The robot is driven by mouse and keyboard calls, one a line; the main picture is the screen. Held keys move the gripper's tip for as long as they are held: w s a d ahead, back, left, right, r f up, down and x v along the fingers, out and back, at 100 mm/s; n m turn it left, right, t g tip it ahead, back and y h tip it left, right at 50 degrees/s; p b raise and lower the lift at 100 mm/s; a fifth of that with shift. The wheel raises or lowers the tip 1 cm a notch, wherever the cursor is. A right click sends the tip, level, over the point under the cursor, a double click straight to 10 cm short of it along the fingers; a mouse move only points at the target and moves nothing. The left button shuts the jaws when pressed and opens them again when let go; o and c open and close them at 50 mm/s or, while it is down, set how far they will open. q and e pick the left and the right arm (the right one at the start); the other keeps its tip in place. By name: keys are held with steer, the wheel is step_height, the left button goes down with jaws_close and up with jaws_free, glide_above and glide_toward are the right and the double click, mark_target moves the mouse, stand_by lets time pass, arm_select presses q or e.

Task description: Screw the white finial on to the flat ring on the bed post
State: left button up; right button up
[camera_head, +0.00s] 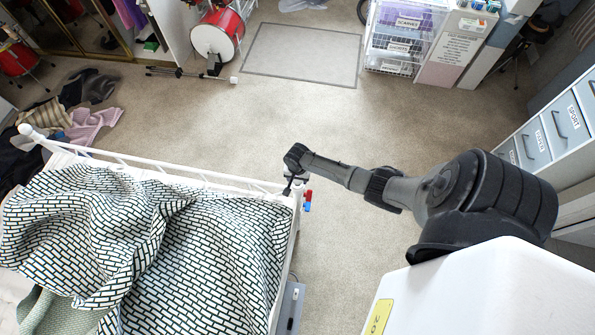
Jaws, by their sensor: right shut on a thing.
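The white bed frame has a corner post (298,192) near the middle of the view. My right gripper (288,188) reaches in from the right and points down at the top of this post. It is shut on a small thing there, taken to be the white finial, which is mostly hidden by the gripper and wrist. The flat ring cannot be made out. I cannot tell whether the finial touches the ring. Another white finial (25,130) tops the post at the bed's far left corner. My left gripper is not in view.
A patterned blanket (190,250) covers the bed. Small red and blue items (307,201) are beside the post. Clothes (92,122) lie on the floor at left. A red drum (218,34), bins (400,35) and drawers (560,125) stand around. The middle carpet (270,115) is clear.

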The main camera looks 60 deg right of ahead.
stand_by(0.5)
stand_by(0.7)
steer(key=shift+p, duration=0.5)
steer(key=shift+f+b, duration=0.45)
steer(key=shift+f, duration=0.2)
steer(key=shift+f+b, duration=0.55)
steer(key=shift+f, duration=0.15)
steer(key=o, duration=1.1)
steer(key=shift+r, duration=0.1)
